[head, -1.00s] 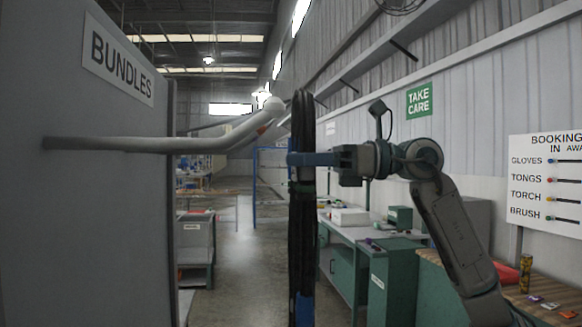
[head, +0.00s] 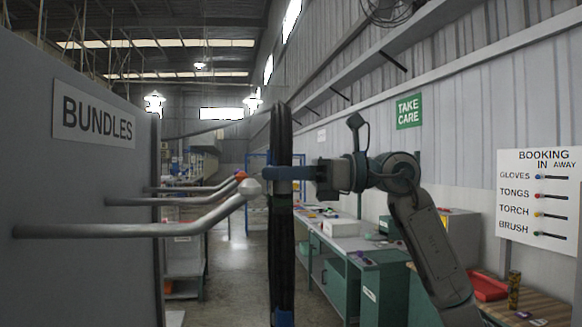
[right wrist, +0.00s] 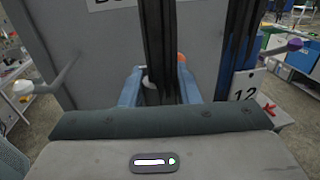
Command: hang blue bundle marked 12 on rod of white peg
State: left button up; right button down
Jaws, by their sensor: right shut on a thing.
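My right gripper (head: 290,173) is shut on the dark hose bundle (head: 281,240), which hangs upright as a long loop with a blue band (head: 284,318) low down. In the right wrist view a strand (right wrist: 162,40) passes between my blue fingers (right wrist: 160,88), and a card marked 12 (right wrist: 245,86) hangs beside a second strand. The white peg's rod (head: 130,230) slopes up from the grey board to a white tip (head: 251,188), just left of the bundle. That tip also shows at the left of the right wrist view (right wrist: 22,88). My left gripper is out of view.
The grey BUNDLES board (head: 75,170) fills the left. An orange-tipped peg (head: 240,176) and a third rod (head: 200,188) lie behind the white one. A green workbench (head: 350,245) stands to the right. The aisle floor (head: 235,265) is clear.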

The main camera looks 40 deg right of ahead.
jog(key=a+p, duration=0.1)
jog(key=w+a+p, duration=0.1)
jog(key=a+r+p, duration=0.1)
jog(key=p, duration=0.1)
jog(key=shift+w, duration=0.25)
jog(key=shift+w+a+r+p, duration=0.1)
jog(key=shift+w+a+p, duration=0.05)
jog(key=shift+a+p, duration=0.2)
pick_arm(q)
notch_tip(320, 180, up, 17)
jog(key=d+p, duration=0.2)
jog(key=p, duration=0.9)
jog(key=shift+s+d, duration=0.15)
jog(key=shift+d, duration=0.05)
pick_arm(e)
jog(key=x, duration=0.7)
jog(key=shift+s+a+r, duration=0.3)
jog(key=shift+a, duration=0.25)
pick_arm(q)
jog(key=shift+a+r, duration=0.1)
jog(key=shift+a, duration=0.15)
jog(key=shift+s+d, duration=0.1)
